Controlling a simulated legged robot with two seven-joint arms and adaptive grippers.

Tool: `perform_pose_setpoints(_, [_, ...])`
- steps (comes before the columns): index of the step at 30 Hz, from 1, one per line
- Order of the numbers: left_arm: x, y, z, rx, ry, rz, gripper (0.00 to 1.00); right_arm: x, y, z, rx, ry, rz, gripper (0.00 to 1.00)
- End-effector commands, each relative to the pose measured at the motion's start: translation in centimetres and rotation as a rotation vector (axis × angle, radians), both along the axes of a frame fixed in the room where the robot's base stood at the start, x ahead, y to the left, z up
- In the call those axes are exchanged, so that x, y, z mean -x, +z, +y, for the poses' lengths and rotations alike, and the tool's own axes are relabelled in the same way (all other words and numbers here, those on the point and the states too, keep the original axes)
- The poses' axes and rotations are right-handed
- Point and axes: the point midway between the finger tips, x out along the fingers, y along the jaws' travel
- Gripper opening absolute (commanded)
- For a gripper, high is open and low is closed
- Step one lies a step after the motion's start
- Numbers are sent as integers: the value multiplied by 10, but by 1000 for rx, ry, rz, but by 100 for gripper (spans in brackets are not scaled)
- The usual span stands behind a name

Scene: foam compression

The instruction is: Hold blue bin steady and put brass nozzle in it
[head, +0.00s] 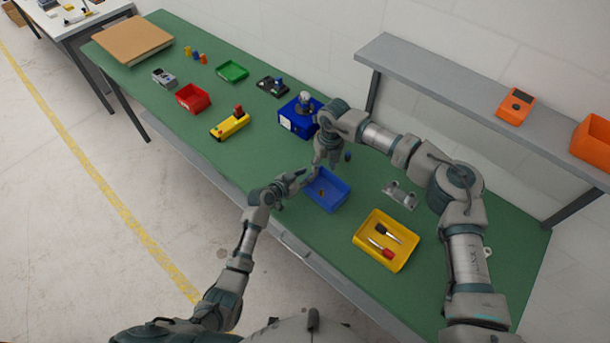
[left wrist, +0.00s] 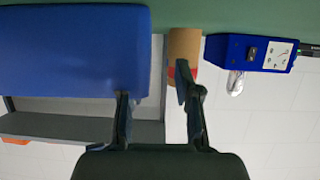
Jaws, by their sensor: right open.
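The blue bin (head: 341,203) sits on the green table in front of me. A small brownish piece (head: 321,192), which looks like the brass nozzle, lies inside it. My left gripper (head: 306,177) is at the bin's left side. In the left wrist view its fingers (left wrist: 157,95) are apart; one overlaps the edge of the blue bin (left wrist: 75,50) and the other is clear of it. Contact is unclear. My right gripper (head: 325,164) is open, pointing down just behind the bin's back edge. A tan cylinder with a red band (left wrist: 184,45) stands beyond my left fingers.
A yellow tray (head: 362,255) with screwdrivers is right of the bin, a grey bracket (head: 400,194) behind it. A blue box (head: 290,121) stands behind left, also in the left wrist view (left wrist: 248,52). A small dark piece (head: 348,156) is near my right gripper. A shelf (head: 455,100) runs behind.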

Motion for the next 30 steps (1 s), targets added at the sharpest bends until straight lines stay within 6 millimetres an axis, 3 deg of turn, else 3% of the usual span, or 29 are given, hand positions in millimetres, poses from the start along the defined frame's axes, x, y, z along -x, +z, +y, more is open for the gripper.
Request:
perform_pose_setpoints(8, [14,2,10,-5,-2,6,35,0,0,0,0,0,-1,48])
perform_pose_setpoints(21, [77,38,62,-2,0,1,35,0,0,0,0,0,-1,48])
perform_pose_setpoints(30, [87,44,69,-1,0,1,35,0,0,0,0,0,0,48])
